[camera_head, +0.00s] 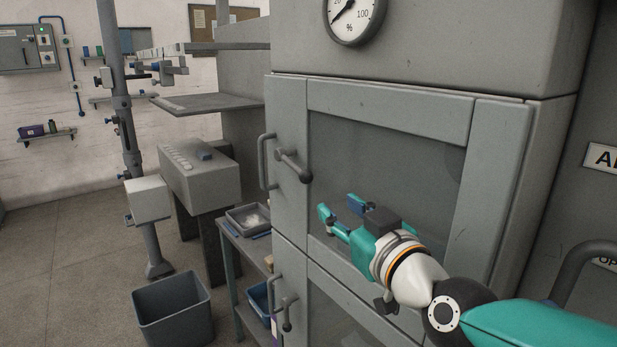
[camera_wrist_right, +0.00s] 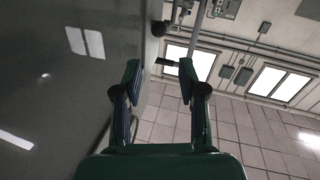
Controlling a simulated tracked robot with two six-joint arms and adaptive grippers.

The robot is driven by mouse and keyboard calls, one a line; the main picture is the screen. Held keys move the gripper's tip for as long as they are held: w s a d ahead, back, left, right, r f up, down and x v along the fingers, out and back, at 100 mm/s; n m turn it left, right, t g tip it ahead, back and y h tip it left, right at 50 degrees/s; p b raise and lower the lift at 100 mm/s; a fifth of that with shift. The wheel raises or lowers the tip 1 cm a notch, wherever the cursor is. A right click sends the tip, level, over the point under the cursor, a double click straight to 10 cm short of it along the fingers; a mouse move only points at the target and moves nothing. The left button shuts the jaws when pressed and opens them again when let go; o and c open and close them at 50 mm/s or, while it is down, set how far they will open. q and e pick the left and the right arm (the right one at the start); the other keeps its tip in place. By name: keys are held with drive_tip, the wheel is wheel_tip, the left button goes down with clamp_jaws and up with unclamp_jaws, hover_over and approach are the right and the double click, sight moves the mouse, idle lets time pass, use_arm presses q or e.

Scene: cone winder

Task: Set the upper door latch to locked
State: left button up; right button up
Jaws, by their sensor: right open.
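The upper door latch (camera_head: 293,165) is a short grey lever with a dark knob on the left frame of the upper cabinet door (camera_head: 390,112). It slants down to the right, its knob towards the window. A vertical pull handle (camera_head: 263,162) stands just left of it. My right gripper (camera_head: 340,208) is open and empty in front of the door window, below and right of the latch, apart from it. In the right wrist view my gripper (camera_wrist_right: 158,75) shows two spread fingers; a dark knob (camera_wrist_right: 158,28) beyond them may be the latch's. My left gripper is out of view.
A lower door latch (camera_head: 287,313) sits below on the lower door. A dial gauge (camera_head: 354,18) is above. Left of the cabinet are a side table with a grey tray (camera_head: 232,218) and a floor bin (camera_head: 173,310). Open floor lies farther left.

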sight(310, 181)
drive_tip(key=p+x, duration=0.3)
drive_tip(key=x, duration=1.1)
drive_tip(key=shift+w+p, duration=0.3)
drive_tip(key=shift+w, duration=0.05)
clamp_jaws()
